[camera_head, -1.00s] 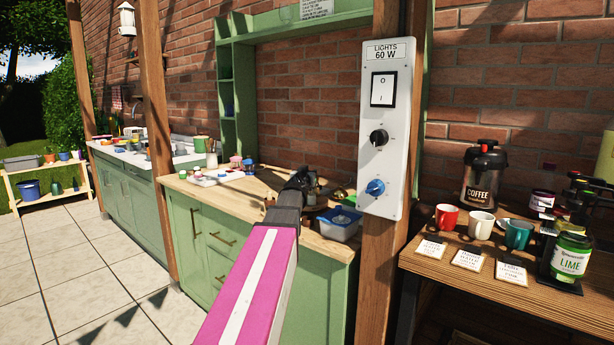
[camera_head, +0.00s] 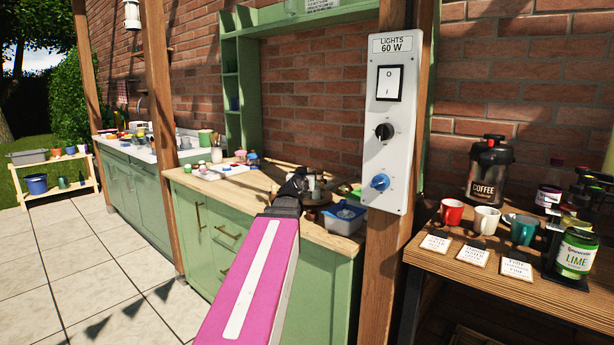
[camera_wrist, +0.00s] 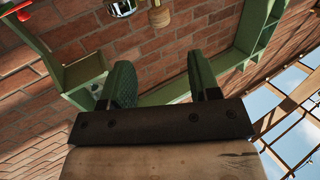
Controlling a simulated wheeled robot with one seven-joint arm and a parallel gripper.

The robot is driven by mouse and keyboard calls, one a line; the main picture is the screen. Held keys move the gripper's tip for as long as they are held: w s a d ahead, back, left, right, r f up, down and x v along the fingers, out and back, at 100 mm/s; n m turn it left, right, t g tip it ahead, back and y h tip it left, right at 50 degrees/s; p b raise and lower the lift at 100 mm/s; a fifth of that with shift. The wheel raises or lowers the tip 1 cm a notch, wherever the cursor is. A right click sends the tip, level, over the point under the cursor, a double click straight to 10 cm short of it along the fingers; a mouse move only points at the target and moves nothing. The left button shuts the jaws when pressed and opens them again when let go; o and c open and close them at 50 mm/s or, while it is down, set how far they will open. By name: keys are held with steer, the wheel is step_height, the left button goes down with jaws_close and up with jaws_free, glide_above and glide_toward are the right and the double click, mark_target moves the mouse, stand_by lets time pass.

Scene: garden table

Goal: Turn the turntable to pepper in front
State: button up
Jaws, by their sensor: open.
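I cannot tell which item is the pepper or which faces front. That view shows wall and shelf, not the turntable.
A white tray (camera_head: 228,170) with small jars lies to the left. Mugs and an urn (camera_head: 489,172) stand on the right-hand table.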

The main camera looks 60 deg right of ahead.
steer(key=shift+w+d, duration=0.1)
steer(key=shift+d, duration=0.05)
steer(key=c, duration=0.8)
steer(key=shift+w+d+g, duration=0.2)
steer(key=shift+d+g, duration=0.1)
steer(key=shift+g, duration=0.1)
jaws_close()
steer(key=g+y, duration=0.9)
steer(key=y, duration=0.1)
glide_toward(308, 200)
steer(key=shift+m, duration=0.3)
steer(key=x, duration=0.6)
